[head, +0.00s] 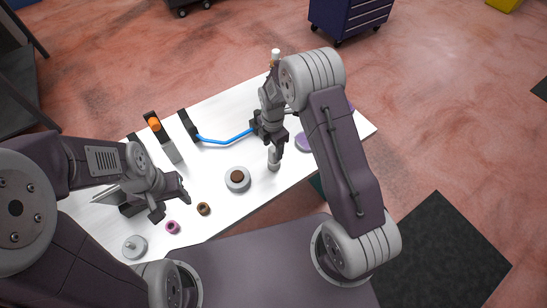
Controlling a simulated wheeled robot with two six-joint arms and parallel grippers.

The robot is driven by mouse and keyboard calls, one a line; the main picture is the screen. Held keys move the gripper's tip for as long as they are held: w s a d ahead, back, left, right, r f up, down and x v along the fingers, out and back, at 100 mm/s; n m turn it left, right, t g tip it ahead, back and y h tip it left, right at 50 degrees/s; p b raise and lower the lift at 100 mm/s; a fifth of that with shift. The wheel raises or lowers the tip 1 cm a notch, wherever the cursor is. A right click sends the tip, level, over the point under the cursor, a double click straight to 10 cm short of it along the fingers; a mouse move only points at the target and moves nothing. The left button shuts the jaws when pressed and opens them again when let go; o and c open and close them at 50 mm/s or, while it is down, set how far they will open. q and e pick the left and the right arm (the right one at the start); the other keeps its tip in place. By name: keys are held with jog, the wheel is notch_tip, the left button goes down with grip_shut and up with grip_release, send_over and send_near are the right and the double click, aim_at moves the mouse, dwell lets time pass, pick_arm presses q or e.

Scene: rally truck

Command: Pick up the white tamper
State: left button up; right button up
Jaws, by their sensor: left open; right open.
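A small pale grey-white upright piece (274,161), possibly the white tamper, stands near the front edge of the white table. My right gripper (270,138) is open just above and behind it; I cannot tell whether they touch. A pale round disc with a small knob (134,247) lies at the table's front left. I cannot tell for certain which of these is the tamper. My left gripper (172,199) is open and empty over the table's left part.
The white table (218,211) also holds a grey disc with a brown centre (237,179), a brown ring (203,209), a pink ring (173,227), a blue bent rod (222,141), an orange-topped block (154,124) and a purple disc (304,142) partly behind my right arm.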

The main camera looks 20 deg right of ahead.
aim_at(274, 158)
jog(key=f, duration=0.3)
jog(key=f+p, duration=0.1)
jog(key=shift+s+d+f, duration=0.1)
jog(key=shift+d+f, duration=0.05)
jog(key=shift+d, duration=0.15)
jog(key=shift+a+f, duration=0.15)
jog(key=shift+f, duration=0.05)
grip_shut()
dwell(0.9)
